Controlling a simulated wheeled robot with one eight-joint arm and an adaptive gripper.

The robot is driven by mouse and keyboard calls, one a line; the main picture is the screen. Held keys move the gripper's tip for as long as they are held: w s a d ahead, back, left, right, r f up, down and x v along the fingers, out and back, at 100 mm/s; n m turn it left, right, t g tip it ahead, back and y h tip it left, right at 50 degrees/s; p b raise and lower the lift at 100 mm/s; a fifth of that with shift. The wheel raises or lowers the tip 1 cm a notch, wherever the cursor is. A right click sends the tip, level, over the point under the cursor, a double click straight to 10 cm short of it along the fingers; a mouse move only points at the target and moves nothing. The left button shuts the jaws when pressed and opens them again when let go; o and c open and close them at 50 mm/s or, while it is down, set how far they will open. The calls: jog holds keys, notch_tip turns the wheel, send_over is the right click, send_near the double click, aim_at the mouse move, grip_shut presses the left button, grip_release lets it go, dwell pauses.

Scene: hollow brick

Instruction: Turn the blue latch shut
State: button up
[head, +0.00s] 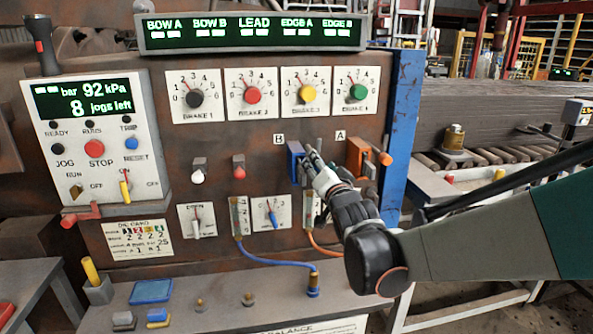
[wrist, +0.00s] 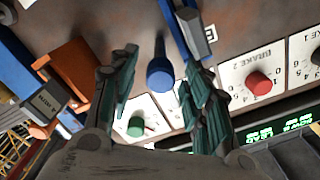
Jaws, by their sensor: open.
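The blue latch (head: 294,160) is on the brown machine panel under the letter B. Its blue plate (wrist: 180,22) shows at the top of the wrist view, with a round blue knob (wrist: 160,74) on a grey stem beside it. My gripper (head: 318,166) is at the latch, just right of the blue plate in the head view, and hides the knob there. In the wrist view my gripper (wrist: 157,72) is open, with the blue knob between its two fingers. The knob lies closer to the right finger; I cannot tell whether they touch.
An orange latch (head: 358,157) with an orange knob (head: 385,159) sits close on the right under the letter A, and left of my fingers in the wrist view. Brake dials, including a green one (head: 358,92), are above. A blue post (head: 403,130) stands at the panel's right edge.

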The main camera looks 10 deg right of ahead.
jog(key=shift+w, duration=0.15)
grip_shut()
